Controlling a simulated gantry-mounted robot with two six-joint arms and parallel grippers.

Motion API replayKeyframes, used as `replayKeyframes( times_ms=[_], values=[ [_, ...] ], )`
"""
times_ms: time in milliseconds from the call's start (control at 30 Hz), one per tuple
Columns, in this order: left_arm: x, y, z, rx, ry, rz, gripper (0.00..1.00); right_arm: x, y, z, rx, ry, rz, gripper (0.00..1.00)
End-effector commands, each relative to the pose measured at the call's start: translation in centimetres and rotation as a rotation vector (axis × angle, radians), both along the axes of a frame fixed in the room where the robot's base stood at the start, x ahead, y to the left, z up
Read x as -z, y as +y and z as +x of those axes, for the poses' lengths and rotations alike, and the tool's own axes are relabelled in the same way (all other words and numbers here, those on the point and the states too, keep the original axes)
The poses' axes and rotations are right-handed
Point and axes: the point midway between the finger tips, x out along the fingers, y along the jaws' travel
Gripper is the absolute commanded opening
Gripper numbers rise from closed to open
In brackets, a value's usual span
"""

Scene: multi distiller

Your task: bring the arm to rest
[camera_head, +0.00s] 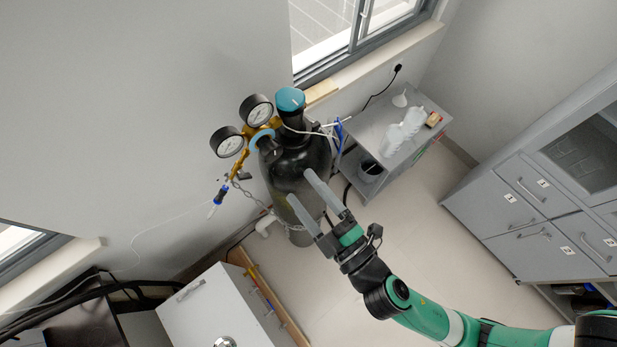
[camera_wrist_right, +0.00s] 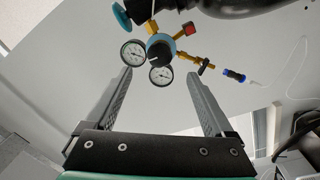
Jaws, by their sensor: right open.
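My right gripper (camera_head: 308,200) is open and empty in the head view, in front of the black gas cylinder (camera_head: 284,165). Its two grey fingers point up and left toward the cylinder; I cannot tell whether they touch it. In the right wrist view the open fingers of the gripper (camera_wrist_right: 158,92) stand wide apart, with nothing between them. Beyond them are the regulator's two round gauges (camera_wrist_right: 133,53) and its light-blue ring. The cylinder has a teal cap (camera_head: 290,99), and the regulator gauges (camera_head: 229,142) sit at its left. My left gripper is not in view.
A grey side table (camera_head: 429,105) with white bottles (camera_head: 392,140) stands at the back right. Grey drawer cabinets (camera_head: 515,205) stand at the right, and a white cabinet (camera_head: 215,310) at the bottom left. Open floor (camera_head: 415,225) lies between them. A chain hangs by the cylinder.

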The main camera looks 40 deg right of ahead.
Motion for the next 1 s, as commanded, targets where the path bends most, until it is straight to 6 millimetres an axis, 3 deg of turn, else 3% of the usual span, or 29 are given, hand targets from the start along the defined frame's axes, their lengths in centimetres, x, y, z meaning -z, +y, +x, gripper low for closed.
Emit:
replayKeyframes(
  times_ms=[133,633,733,767,867,967,1000],
  values=[
    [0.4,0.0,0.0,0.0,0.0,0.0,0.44,0.0,0.0,-0.9,0.0,-0.001,0.001,0.88],
    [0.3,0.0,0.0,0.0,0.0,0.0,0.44,-0.1,0.0,-0.9,0.001,0.0,0.001,0.88],
    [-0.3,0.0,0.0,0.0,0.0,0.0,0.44,-1.2,-0.7,-0.5,0.022,-0.014,0.007,0.88],
    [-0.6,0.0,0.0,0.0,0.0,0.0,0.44,-2.0,-0.9,-0.1,0.032,-0.029,0.014,0.88],
    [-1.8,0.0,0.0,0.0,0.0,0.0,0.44,-7.1,-2.0,1.8,0.08,-0.124,0.057,0.88],
    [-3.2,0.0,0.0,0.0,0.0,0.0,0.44,-15.0,-3.7,4.2,0.128,-0.272,0.147,0.88],
    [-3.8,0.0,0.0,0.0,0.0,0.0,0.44,-18.5,-4.5,5.0,0.14,-0.335,0.2,0.88]
  ],
)
